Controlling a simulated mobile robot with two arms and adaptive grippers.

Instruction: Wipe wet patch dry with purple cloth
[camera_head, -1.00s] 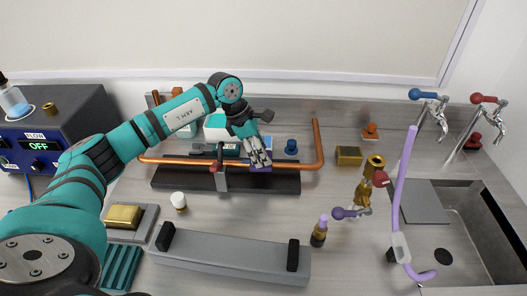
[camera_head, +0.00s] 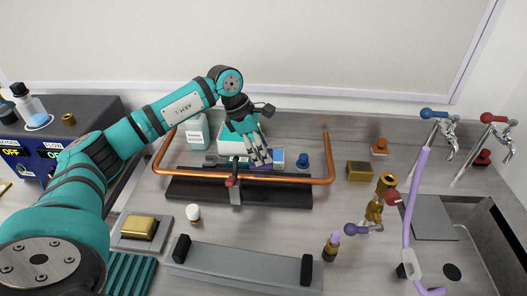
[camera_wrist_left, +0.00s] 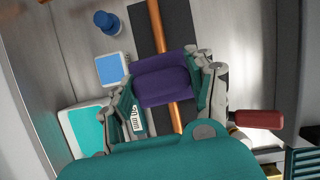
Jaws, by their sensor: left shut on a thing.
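My left gripper (camera_head: 260,157) is shut on the purple cloth (camera_head: 267,166), near the back edge of the copper pipe (camera_head: 300,176). In the left wrist view, the folded purple cloth (camera_wrist_left: 164,80) lies between the two fingers and covers part of the copper pipe (camera_wrist_left: 156,30) in that view. I cannot tell whether the cloth touches the pipe or the worktop. I cannot make out a wet patch; the cloth and gripper may hide it. My right gripper is not in view.
A red-handled clamp (camera_head: 234,182) stands at the pipe. A blue-and-white block (camera_head: 278,157) and a blue knob (camera_head: 302,161) are right of the cloth. A white bottle (camera_head: 196,131) stands behind the pipe. A brass torch (camera_head: 376,203) stands right, before the sink (camera_head: 478,240).

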